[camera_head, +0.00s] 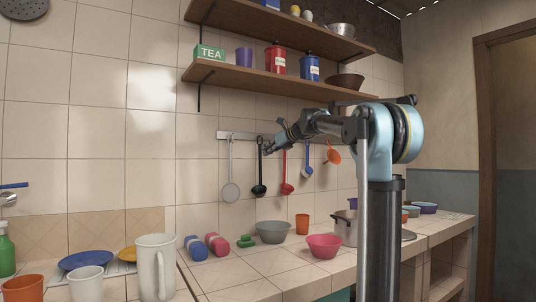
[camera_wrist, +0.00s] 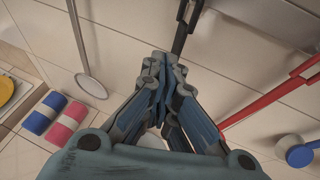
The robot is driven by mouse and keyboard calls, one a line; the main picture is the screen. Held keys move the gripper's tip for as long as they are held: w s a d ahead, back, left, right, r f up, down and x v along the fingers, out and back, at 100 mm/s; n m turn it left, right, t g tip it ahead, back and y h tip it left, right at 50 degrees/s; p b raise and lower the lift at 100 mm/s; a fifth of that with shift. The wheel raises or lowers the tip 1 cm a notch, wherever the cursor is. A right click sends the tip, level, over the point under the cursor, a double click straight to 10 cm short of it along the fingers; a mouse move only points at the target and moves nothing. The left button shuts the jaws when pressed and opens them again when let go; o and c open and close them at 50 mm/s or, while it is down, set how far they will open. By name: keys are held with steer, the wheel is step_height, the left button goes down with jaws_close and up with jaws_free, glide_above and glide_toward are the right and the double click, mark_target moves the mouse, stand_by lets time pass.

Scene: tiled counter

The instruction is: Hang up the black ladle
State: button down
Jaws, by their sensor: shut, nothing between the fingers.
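The black ladle (camera_head: 259,188) hangs upright against the tiled wall from the metal rail (camera_head: 226,135), between a grey skimmer and a red ladle. My gripper (camera_head: 268,149) is shut and empty, just right of the upper part of the black handle. In the wrist view, the shut fingertips (camera_wrist: 160,62) are close to the black handle (camera_wrist: 185,22), which runs behind them; the ladle's bowl is hidden there. I cannot tell whether the fingers touch the handle.
The grey skimmer (camera_head: 231,191) hangs left; the red ladle (camera_head: 286,187), blue ladle (camera_head: 307,171) and orange utensil (camera_head: 333,154) hang right. A shelf (camera_head: 240,77) with canisters is above. Below, the counter holds a grey bowl (camera_head: 272,232), pink bowl (camera_head: 324,246) and rolled cloths (camera_head: 196,248).

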steer(key=shift+w+a, duration=0.65)
steer(key=shift+w, duration=0.3)
steer(key=shift+w+a, duration=0.65)
steer(key=shift+w, duration=0.3)
stand_by(1.1)
steer(key=shift+s+d, duration=0.5)
steer(key=shift+s, duration=0.2)
steer(key=shift+s+d, duration=0.45)
steer(key=shift+s, duration=0.2)
stand_by(3.5)
